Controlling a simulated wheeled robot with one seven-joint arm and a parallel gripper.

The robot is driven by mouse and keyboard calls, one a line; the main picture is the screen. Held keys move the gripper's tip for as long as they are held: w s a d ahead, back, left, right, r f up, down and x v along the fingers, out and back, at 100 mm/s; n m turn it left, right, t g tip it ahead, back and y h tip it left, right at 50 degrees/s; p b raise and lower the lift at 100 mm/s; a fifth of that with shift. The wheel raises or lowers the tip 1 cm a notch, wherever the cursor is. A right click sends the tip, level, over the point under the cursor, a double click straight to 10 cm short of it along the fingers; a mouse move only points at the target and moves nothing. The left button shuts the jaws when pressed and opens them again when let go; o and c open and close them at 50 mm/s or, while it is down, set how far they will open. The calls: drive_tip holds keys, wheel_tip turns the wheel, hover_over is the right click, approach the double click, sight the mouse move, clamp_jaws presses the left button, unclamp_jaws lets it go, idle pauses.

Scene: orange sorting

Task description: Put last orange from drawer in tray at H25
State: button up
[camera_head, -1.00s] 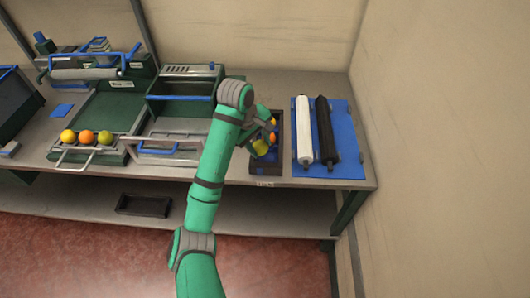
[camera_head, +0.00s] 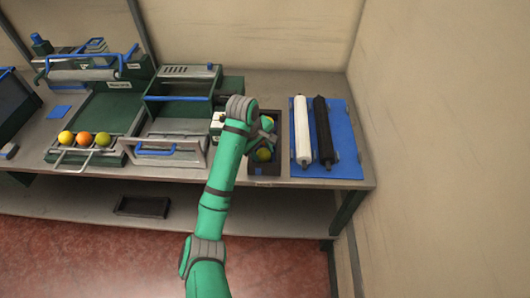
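The dark tray (camera_head: 264,170) stands near the table's front right, with a small label at its front edge that is too small to read. A yellow-green fruit (camera_head: 263,155) lies in it, and a yellow one shows partly farther back. My green arm reaches up in front of the tray and bends over it; the arm hides part of the tray. My gripper's fingers are not clearly visible. The grey drawer (camera_head: 165,155) with a blue handle is left of my arm; no orange can be made out in it.
Three fruits, yellow, orange (camera_head: 84,139) and green, lie in a row at the front of the green sloped unit on the left. A blue mat (camera_head: 343,165) with a white roller (camera_head: 302,130) and a black roller (camera_head: 324,130) lies right of the tray. A wall stands close on the right.

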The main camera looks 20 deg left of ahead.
drive_tip(key=shift+o, duration=0.8)
drive_tip(key=shift+d, duration=0.15)
drive_tip(key=shift+r, duration=0.15)
drive_tip(key=shift+r, duration=0.3)
drive_tip(key=v, duration=1.1)
drive_tip(key=shift+r, duration=0.15)
